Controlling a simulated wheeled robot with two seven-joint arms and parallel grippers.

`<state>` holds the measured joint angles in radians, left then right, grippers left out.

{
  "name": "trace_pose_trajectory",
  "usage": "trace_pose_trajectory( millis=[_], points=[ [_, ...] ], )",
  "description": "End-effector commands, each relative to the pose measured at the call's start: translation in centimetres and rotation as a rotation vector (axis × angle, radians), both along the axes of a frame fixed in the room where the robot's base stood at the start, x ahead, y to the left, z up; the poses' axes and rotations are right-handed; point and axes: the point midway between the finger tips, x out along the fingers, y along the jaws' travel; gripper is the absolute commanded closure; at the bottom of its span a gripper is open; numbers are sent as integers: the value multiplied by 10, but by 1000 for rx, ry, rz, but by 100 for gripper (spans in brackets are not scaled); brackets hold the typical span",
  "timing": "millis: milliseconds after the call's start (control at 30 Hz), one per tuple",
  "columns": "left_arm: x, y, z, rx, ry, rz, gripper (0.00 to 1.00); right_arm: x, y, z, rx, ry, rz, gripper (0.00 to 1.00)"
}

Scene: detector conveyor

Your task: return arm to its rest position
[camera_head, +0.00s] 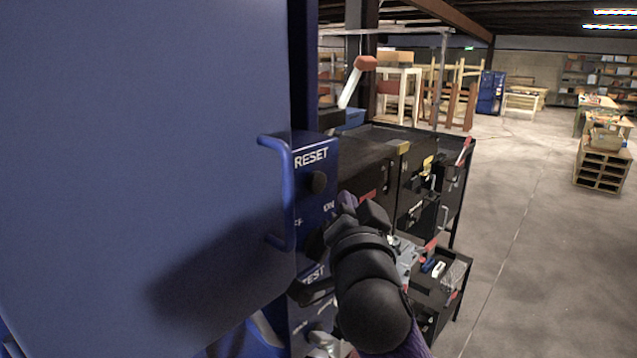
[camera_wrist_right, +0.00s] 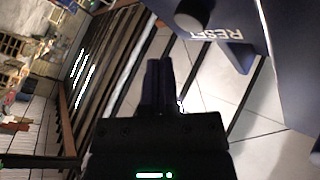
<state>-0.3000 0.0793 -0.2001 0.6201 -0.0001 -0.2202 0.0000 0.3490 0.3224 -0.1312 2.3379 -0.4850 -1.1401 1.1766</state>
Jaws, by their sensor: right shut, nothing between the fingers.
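My right arm comes in from the bottom of the head view, black with a purple part. Its gripper (camera_head: 347,205) is in front of the blue control panel (camera_head: 312,205), close to the lower part of its face. In the right wrist view my right gripper (camera_wrist_right: 160,75) has its two dark fingers together with nothing between them. The panel shows there too (camera_wrist_right: 275,25), with its RESET label and a dark round knob (camera_wrist_right: 192,14) beyond the fingertips. I cannot make out my left gripper in either view.
A large blue door or cabinet side (camera_head: 150,130) with a blue handle (camera_head: 288,195) fills the left. Black tool cabinets (camera_head: 375,165) and a cart (camera_head: 435,285) with small items stand behind my arm. Open floor (camera_head: 530,230) lies to the right, with a wooden crate stand (camera_head: 602,165).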

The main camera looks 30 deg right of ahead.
Motion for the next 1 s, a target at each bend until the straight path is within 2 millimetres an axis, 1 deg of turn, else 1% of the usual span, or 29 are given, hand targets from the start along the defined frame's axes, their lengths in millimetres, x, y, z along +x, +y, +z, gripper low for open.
trace_pose_trajectory(
  millis=[500,567,633,667,700,767,800,867,900,967,1000],
  points=[
    [0,0,0,0,0,0,100,0,0,0,0,1,1,100],
    [0,0,0,0,0,0,100,0,1,-9,-8,34,3,100],
    [0,0,0,0,0,0,100,-3,6,-42,-41,165,18,100],
    [0,0,0,0,0,0,100,-7,9,-64,-65,254,33,100],
    [0,0,0,0,0,0,100,-15,15,-99,-105,393,61,100],
    [0,0,0,0,-1,0,100,-36,25,-151,-173,613,129,100],
    [0,0,0,0,-1,0,100,-53,32,-181,-216,745,182,100],
    [0,0,0,0,-1,0,100,-80,43,-219,-275,918,273,100],
    [0,0,0,0,0,0,100,-99,49,-240,-309,1020,338,100],
    [0,0,0,0,0,0,100,-129,59,-267,-355,1158,442,100],
    [0,0,0,0,0,0,100,-150,66,-282,-383,1240,516,100]
  ],
)
